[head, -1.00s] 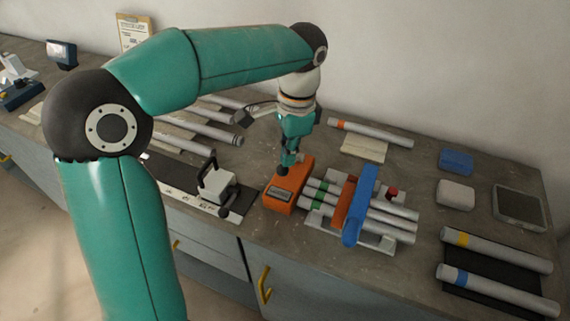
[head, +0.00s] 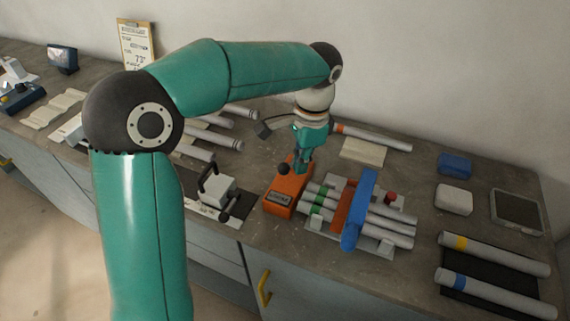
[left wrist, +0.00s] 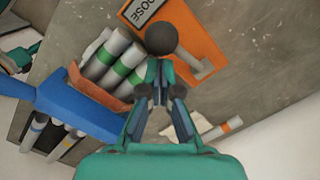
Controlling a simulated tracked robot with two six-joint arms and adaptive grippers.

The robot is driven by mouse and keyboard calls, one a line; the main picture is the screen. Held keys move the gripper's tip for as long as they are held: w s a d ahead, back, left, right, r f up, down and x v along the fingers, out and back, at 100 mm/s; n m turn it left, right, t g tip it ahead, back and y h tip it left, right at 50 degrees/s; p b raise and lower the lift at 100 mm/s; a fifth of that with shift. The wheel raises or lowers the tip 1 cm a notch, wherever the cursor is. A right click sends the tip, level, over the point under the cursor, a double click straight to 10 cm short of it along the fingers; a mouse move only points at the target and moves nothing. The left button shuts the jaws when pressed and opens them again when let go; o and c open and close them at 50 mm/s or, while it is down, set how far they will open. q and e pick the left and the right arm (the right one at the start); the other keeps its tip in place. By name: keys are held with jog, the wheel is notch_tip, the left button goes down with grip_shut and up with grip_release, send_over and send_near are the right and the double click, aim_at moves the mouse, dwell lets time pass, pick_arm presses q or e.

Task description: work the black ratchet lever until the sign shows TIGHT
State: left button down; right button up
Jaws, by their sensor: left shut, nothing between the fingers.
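The orange ratchet box (head: 285,203) stands on the bench, left of the tube jig. Its sign (head: 279,198) is partly cut off in the left wrist view (left wrist: 144,9), where the letters "OOSE" show. The black lever knob (head: 283,169) sits above the box's far part; in the left wrist view the knob (left wrist: 161,38) has a grey rod running to its lower right. My left gripper (head: 301,167) points down just right of the knob. In the left wrist view its fingers (left wrist: 160,92) are shut and empty, close to the knob; contact cannot be told. My right gripper is out of view.
The jig with several grey tubes, a blue bar (head: 360,207) and a brown-orange bar (head: 343,206) stands right of the box. A grey toggle clamp (head: 218,189) is to the left. A loose tube (head: 375,138) and a cream pad (head: 363,152) lie behind.

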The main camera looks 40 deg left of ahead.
pick_arm(q)
jog(key=shift+r, duration=0.15)
notch_tip(320, 180, up, 12)
jog(key=w, duration=0.1)
jog(key=shift+d+f, duration=0.2)
jog(key=shift+d, duration=0.15)
dwell(0.9)
jog(key=s+a+f+p, duration=0.1)
jog(key=p, duration=0.3)
jog(key=s+a+f+p, duration=0.1)
jog(key=s+p, duration=0.1)
jog(key=p, duration=0.2)
jog(key=shift+p, duration=0.4)
